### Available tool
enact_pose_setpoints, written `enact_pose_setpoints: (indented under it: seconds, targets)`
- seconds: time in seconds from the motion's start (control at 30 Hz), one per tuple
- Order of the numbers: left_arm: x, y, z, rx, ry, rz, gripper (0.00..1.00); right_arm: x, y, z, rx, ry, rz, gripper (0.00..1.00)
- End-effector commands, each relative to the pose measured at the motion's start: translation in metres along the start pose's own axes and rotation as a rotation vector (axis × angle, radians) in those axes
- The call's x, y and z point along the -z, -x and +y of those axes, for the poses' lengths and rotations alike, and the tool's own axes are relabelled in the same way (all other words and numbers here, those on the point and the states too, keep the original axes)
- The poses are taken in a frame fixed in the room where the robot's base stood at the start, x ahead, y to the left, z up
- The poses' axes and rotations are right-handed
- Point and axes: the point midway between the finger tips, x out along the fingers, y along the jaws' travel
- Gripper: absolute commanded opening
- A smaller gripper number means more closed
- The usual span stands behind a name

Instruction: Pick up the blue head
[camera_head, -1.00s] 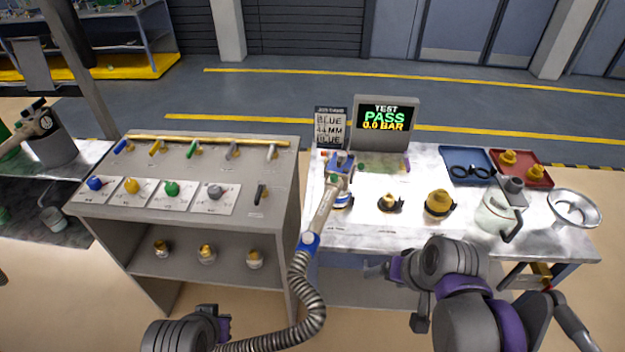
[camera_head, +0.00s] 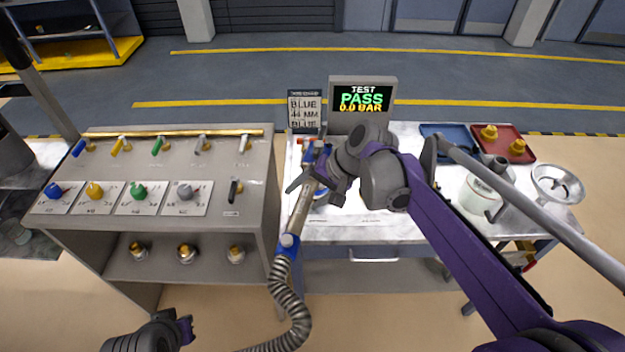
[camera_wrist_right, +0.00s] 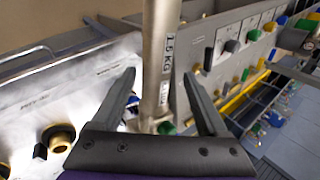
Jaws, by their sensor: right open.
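A metal wand (camera_head: 298,212) with a blue collar (camera_head: 289,241) rises from a ribbed hose (camera_head: 289,300) to the worktable. Blue parts (camera_head: 309,151) show at its upper end, partly hidden by my right gripper (camera_head: 305,182). In the right wrist view the gripper (camera_wrist_right: 160,80) is open, with the wand's tube (camera_wrist_right: 160,45) between its fingers, seemingly not clamped. A blue knob (camera_head: 53,190) and a blue lever (camera_head: 78,148) are on the left cabinet. My left gripper (camera_head: 184,329) is low at the bottom left; its jaws are unclear.
A screen (camera_head: 363,98) reads PASS, beside a sign (camera_head: 305,110) reading BLUE. A blue tray (camera_head: 435,130), a red tray (camera_head: 520,155), a jug (camera_head: 480,195) and a funnel (camera_head: 557,184) are at the table's right. My right arm covers the table's middle.

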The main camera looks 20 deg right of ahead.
Motion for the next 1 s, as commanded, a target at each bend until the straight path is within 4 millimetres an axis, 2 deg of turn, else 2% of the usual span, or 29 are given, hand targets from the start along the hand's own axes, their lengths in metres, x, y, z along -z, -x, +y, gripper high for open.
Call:
enact_pose_setpoints:
  seconds: [0.13,0.23,0.37,0.57,0.9,1.0]
  targets:
    - [0.002,0.001,0.0,0.0,0.0,0.002,0.0,0.009,-0.022,0.005,0.0,0.0,0.0,0.77]
    - [0.001,0.001,0.0,0.0,0.0,0.001,0.0,0.008,-0.035,0.005,0.0,0.002,-0.001,0.77]
    - [0.001,0.001,0.0,0.0,0.0,0.001,0.0,0.008,-0.042,0.005,-0.001,0.001,0.0,0.77]
    - [0.001,0.001,0.0,0.0,0.0,0.001,0.0,0.008,-0.042,0.005,-0.001,0.0,0.0,0.75]
    - [0.001,0.001,0.0,0.0,0.0,0.001,0.0,0.008,-0.042,0.005,-0.001,0.0,0.0,0.14]
    - [0.001,0.001,0.0,0.0,0.0,0.001,0.0,0.008,-0.042,0.005,-0.001,0.0,0.0,0.0]
